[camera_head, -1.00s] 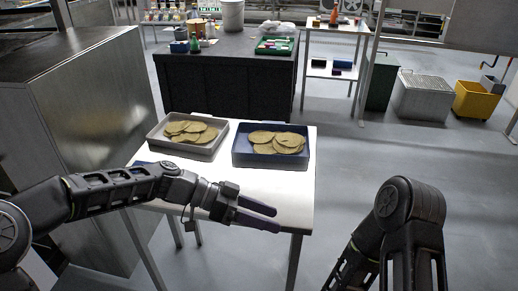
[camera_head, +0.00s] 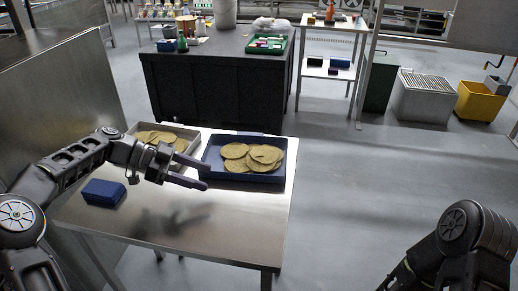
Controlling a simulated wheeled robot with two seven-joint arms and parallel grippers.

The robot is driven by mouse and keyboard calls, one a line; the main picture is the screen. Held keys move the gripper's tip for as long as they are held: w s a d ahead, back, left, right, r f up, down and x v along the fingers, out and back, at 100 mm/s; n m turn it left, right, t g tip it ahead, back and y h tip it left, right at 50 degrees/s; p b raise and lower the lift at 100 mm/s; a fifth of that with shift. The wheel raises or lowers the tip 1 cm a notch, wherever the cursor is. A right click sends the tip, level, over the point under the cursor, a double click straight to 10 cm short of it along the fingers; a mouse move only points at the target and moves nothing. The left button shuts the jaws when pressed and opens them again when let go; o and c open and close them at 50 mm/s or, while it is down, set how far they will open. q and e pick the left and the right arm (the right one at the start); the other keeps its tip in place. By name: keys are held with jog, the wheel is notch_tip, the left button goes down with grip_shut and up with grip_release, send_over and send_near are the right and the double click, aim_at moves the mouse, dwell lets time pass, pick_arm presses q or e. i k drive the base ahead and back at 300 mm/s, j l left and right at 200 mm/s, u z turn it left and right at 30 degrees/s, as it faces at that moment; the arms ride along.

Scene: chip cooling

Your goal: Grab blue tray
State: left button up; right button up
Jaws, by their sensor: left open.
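The blue tray (camera_head: 246,177) lies on the metal table, to the right of a grey tray (camera_head: 131,129). It holds several round, flat golden chips (camera_head: 252,157). My left gripper (camera_head: 198,174) is open and empty, above the table at the blue tray's left side. Its fingertips overlap the tray's left front corner in the picture; I cannot tell whether they touch it. The arm hides part of the grey tray, which also holds chips (camera_head: 160,136). My right arm shows at the lower right, but its gripper is out of view.
A small dark blue block (camera_head: 104,192) lies on the left of the metal table (camera_head: 215,235). A metal cabinet (camera_head: 62,95) stands at the left. A dark counter (camera_head: 215,92) stands behind the table. The floor to the right is open.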

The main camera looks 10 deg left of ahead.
aim_at(243, 156)
jog(key=i, duration=0.85)
